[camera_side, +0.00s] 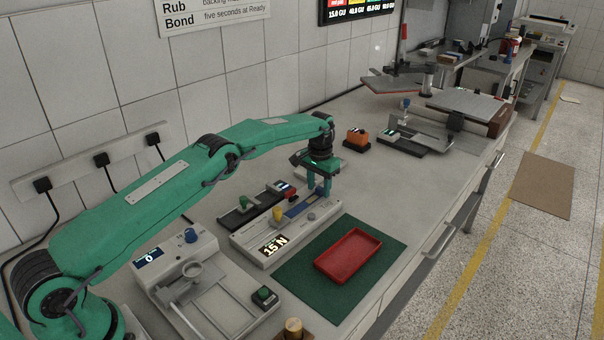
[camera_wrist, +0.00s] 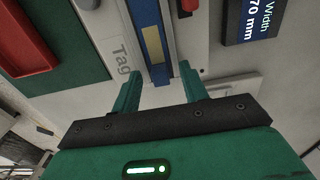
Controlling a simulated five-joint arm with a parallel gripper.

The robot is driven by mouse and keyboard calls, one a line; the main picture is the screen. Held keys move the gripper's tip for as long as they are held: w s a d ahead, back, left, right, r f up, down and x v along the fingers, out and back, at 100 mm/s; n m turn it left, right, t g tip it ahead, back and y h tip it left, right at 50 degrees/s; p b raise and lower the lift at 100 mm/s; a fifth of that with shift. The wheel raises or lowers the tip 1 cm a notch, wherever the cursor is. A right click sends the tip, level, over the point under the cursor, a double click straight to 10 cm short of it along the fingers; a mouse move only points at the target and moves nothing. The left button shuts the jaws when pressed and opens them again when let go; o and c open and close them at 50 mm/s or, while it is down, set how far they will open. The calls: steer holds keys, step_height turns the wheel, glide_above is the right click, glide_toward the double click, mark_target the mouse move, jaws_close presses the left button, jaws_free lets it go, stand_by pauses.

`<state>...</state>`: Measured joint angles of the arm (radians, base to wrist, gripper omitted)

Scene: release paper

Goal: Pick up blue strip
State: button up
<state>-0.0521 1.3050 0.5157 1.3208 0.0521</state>
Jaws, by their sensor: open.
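The blue strip (camera_wrist: 147,13) runs down the upper middle of the wrist view, in a pale channel, with a tan patch (camera_wrist: 153,45) on it. In the side view, the blue strip (camera_side: 295,208) lies on the grey fixture with the 15 N display. My gripper (camera_wrist: 158,74) is open and empty in the wrist view. Its two green fingertips stand on either side of the strip's near end, apart from each other. In the side view, my gripper (camera_side: 319,192) points down at the fixture's far right end. Whether the fingers touch the fixture I cannot tell.
A red tray (camera_side: 348,255) sits on a green mat (camera_side: 300,278) in front of the fixture. A dark fixture (camera_side: 240,217) with a green handle stands behind. An orange block (camera_side: 356,138) stands farther back. A white device (camera_side: 185,275) is at left.

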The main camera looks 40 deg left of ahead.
steer(key=shift+c, duration=0.4)
jaws_close()
steer(key=shift+r, duration=0.15)
steer(key=shift+r, duration=2.05)
steer(key=s+d+r, duration=0.5)
steer(key=d+r, duration=0.1)
steer(key=d, duration=0.4)
steer(key=shift+s+d+r, duration=0.15)
steer(key=shift+s+r, duration=0.05)
steer(key=shift+r, duration=0.15)
